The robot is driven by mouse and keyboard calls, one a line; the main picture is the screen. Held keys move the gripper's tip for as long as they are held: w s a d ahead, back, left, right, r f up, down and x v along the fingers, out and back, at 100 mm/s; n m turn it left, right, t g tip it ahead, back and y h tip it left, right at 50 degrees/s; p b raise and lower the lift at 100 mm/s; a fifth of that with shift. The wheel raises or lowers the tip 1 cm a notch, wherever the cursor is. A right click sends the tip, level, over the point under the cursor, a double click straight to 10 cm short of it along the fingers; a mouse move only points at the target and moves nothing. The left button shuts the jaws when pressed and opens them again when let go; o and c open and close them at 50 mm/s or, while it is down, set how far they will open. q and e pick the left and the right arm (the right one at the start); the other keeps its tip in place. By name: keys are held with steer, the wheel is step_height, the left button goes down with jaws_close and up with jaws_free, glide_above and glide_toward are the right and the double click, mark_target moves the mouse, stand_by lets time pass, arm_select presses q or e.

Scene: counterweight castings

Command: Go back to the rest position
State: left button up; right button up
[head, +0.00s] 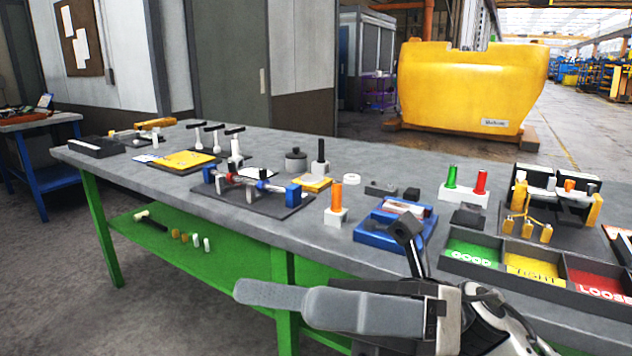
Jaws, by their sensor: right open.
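My right gripper (325,260) is in the lower middle of the head view, close to the camera and in front of the workbench's near edge. It is open, with one long grey finger reaching left and a dark finger pointing up. Nothing shows between the fingers. My left gripper is not in view.
The grey workbench (335,250) has green legs and a lower green shelf (235,275). On it are a blue fixture (380,240), an orange-handled gauge (337,198), a clamp fixture (250,200) and a sorting tray marked GOOD, TIGHT, LOOSE (485,276). A yellow casting (470,85) stands behind.

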steer(key=w+d+f+m+t+h, duration=0.25)
steer(key=w+f+m+t, duration=0.2)
steer(key=m+t, duration=0.6)
steer(key=w+d+f+m+t+h, duration=0.25)
steer(key=f+m+t+h, duration=0.35)
steer(key=m, duration=0.7)
steer(key=w+d+f+m+t+h, duration=0.1)
steer(key=w+d+f+m+t, duration=0.3)
steer(key=m+t, duration=0.7)
steer(key=s+d+f+m+g+h, duration=0.2)
steer(key=s+f+m+g+h, duration=0.1)
steer(key=f, duration=0.5)
steer(key=s+d+f+m+g+h+p, duration=0.1)
steer(key=s+d+f+m+g+h, duration=0.1)
steer(key=f+m, duration=0.4)
steer(key=s+d+f+m+g+h, duration=0.1)
steer(key=s+f+m+g+h, duration=0.3)
steer(key=f, duration=0.6)
steer(key=shift+s+d+f+m+p, duration=0.2)
steer(key=shift+s+d+m+p, duration=0.15)
steer(key=shift+s+m, duration=0.45)
